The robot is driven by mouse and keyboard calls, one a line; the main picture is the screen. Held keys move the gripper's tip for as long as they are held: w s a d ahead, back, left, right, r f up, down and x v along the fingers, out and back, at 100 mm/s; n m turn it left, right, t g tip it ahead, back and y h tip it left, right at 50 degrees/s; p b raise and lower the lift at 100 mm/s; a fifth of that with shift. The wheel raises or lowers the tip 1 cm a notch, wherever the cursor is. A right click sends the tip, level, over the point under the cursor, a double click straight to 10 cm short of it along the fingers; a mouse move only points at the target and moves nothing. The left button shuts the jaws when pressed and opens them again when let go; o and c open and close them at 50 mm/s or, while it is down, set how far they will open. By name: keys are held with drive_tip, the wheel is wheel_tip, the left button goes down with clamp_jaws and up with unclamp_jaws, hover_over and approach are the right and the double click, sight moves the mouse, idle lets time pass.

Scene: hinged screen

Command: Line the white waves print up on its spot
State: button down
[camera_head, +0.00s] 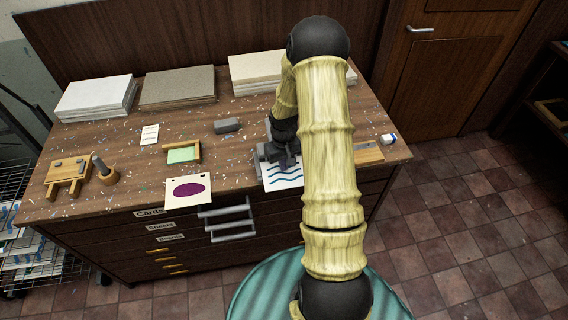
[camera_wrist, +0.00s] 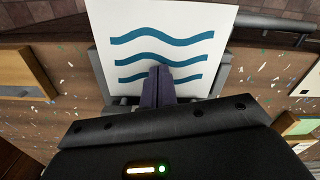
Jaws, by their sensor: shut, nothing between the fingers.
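The white waves print (camera_head: 283,178), a white sheet with blue wavy lines, lies at the front edge of the worktop. It also shows in the wrist view (camera_wrist: 122,20), where grey pieces (camera_wrist: 222,75) stick out from behind it on both sides. My gripper (camera_head: 285,162) is over the print's far part in the head view, partly hidden by my arm. In the wrist view its purple fingers (camera_wrist: 160,72) are together and overlap the lower waves. Nothing is between them. I cannot tell whether the fingertips touch the sheet. My gripper hides part of the print, and its marked spot is not clear.
A purple-oval card (camera_head: 188,203) lies left of the print, with grey bars (camera_head: 228,212) between. Paper stacks (camera_head: 96,97) line the back. A wooden strip (camera_head: 368,154) lies right.

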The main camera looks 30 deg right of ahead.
drive_tip(key=shift+w+d, duration=0.2)
drive_tip(key=shift+w, duration=0.55)
idle(0.8)
drive_tip(key=shift+r+p, duration=2.4)
drive_tip(key=shift+r, duration=0.55)
drive_tip(key=shift+a+r, duration=0.25)
drive_tip(key=shift+r, duration=0.15)
drive_tip(key=s+a+r+t, duration=0.2)
drive_tip(key=s+a+r, duration=1.2)
drive_tip(key=s+r, duration=0.2)
drive_tip(key=shift+s+r+t, duration=0.25)
drive_tip(key=shift+r+t, duration=0.05)
drive_tip(key=shift+r, duration=0.65)
